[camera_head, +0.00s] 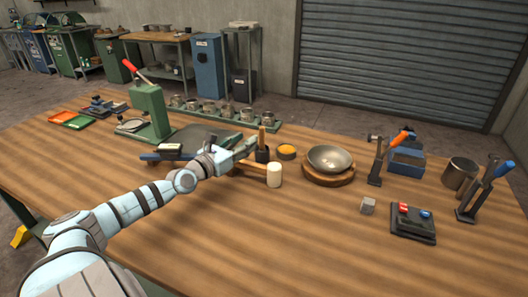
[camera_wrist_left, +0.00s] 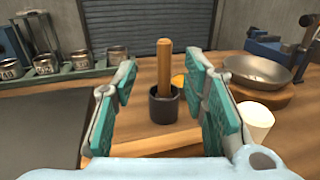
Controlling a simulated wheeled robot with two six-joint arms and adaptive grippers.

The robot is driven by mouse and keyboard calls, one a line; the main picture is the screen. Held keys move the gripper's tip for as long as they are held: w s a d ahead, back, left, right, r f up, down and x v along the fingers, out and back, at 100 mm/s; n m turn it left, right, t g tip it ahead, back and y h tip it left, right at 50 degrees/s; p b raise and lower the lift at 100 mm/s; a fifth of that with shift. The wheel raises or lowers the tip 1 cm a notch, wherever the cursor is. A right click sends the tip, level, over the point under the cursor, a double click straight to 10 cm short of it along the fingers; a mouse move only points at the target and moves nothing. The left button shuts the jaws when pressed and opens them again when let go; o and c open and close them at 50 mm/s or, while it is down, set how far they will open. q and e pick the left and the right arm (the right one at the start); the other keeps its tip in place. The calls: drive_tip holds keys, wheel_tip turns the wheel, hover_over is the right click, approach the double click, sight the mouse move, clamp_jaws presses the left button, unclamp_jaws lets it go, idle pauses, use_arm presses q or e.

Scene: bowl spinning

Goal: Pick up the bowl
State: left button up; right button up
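The grey metal bowl (camera_head: 329,157) sits upright on a round wooden base (camera_head: 328,177), right of the middle of the table. It also shows at the upper right of the left wrist view (camera_wrist_left: 258,72). My left gripper (camera_head: 248,151) is open, left of the bowl and apart from it. In the left wrist view its fingers (camera_wrist_left: 163,85) are spread, with nothing held between them. A dark cup with an upright wooden stick (camera_wrist_left: 164,102) appears in the gap, beyond the fingers. My right gripper is not in view.
A small orange-topped dish (camera_head: 287,152) stands between the dark cup and the bowl.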

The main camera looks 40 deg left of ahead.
sight(260, 131)
use_arm(q)
drive_tip(key=w+b, duration=0.1)
drive_tip(key=w, duration=0.8)
drive_tip(key=shift+d+r+b, duration=0.1)
drive_tip(key=shift+b, duration=0.2)
drive_tip(key=shift+s+r, duration=0.1)
drive_tip(key=c, duration=0.6)
clamp_jaws()
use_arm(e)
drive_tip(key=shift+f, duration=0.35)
